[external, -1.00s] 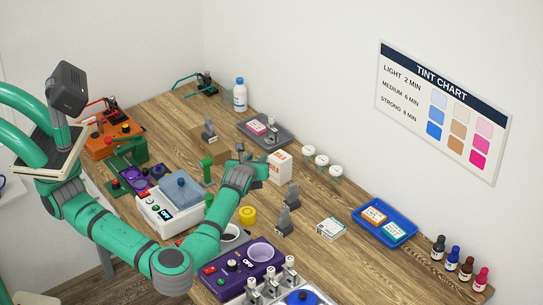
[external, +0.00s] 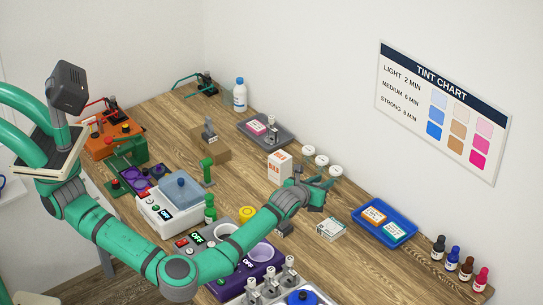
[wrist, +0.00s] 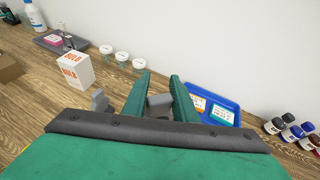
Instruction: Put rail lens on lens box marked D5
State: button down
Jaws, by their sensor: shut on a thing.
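My gripper (external: 322,186) is over the middle right of the table, with its green fingers around a small grey piece. This piece (wrist: 158,100) shows between the fingers in the wrist view; I cannot tell if it is the rail lens. Another grey piece (wrist: 100,100) stands just left of the fingers. A small white box with green edges (external: 331,228) lies below and right of my gripper. In the blue tray (external: 357,222) lie an orange-edged box (external: 373,215) and a teal-edged box (external: 394,231). I cannot read a D5 mark on any of them.
A white box with orange print (external: 279,166) and several white-lidded jars (external: 308,151) stand behind my gripper. A purple device (external: 255,268) and a metal rack (external: 290,284) are in front.

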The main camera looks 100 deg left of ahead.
jog(key=shift+w+a+f, duration=0.4)
jog(key=shift+w+f, duration=0.55)
jog(key=shift+f, duration=0.6)
jog(key=shift+w+a+f, duration=0.4)
jog(key=shift+w+f, duration=0.55)
jog(key=shift+f, duration=0.65)
jog(key=shift+w+a+f, duration=0.4)
jog(key=shift+w+f, duration=0.55)
jog(key=shift+f, duration=0.6)
jog(key=shift+f, duration=0.2)
jog(key=c, duration=1.4)
grip_release()
jog(key=shift+c, duration=0.2)
jog(key=shift+r, duration=0.1)
jog(key=shift+s+d+r, duration=0.1)
jog(key=shift+d+r, duration=0.05)
jog(key=shift+d, duration=0.05)
jog(key=v, duration=1.1)
jog(key=shift+d+r, duration=0.15)
jog(key=shift+d, duration=0.05)
jog(key=shift+s, duration=0.1)
